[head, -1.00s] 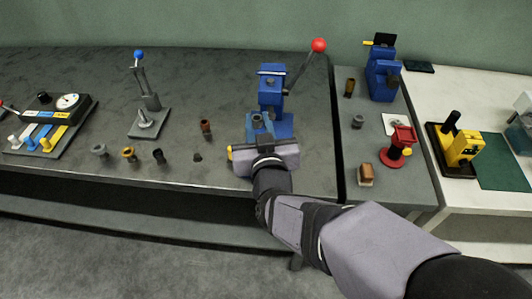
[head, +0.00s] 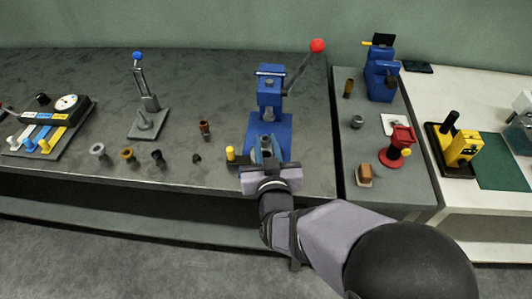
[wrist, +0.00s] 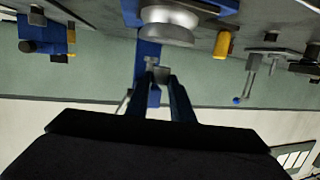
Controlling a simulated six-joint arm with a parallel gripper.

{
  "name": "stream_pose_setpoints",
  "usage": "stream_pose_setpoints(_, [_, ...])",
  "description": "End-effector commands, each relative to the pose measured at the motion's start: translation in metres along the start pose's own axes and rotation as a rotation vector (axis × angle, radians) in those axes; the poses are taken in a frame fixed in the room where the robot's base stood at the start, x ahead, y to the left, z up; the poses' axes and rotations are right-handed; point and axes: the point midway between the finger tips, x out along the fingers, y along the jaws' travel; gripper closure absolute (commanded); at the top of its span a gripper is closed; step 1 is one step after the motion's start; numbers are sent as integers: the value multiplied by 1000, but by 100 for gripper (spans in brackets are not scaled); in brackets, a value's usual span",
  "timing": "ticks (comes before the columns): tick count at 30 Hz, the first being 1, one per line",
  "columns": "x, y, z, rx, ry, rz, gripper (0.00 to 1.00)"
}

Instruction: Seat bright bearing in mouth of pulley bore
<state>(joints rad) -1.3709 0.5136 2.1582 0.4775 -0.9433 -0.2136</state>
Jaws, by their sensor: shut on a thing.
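My gripper (head: 266,152) is shut on a small grey metal piece, which I take for the bright bearing (wrist: 162,73), in front of the blue press (head: 270,88). The fingers hide most of the piece. In the wrist view, whose picture is upside down, the grooved silver pulley (wrist: 168,24) sits in front of the blue press column, apart from the fingertips. Its bore mouth does not show. In the head view I cannot make the pulley out behind my gripper.
The press lever has a red knob (head: 317,46). A yellow peg (head: 230,154) stands close left of my gripper. Farther left are a brown part (head: 205,128), a grey ring (head: 97,150) and a brass ring (head: 128,154). A red stand (head: 400,142) is at right.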

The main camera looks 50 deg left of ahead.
Motion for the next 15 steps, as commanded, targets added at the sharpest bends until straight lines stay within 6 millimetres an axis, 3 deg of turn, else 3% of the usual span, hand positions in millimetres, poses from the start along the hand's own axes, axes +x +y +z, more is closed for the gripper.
stream_pose_setpoints(9, [6, 0, 32, -2, -3, 0, 100])
stream_pose_setpoints(15, [8, 0, 40, 0, 1, -1, 100])
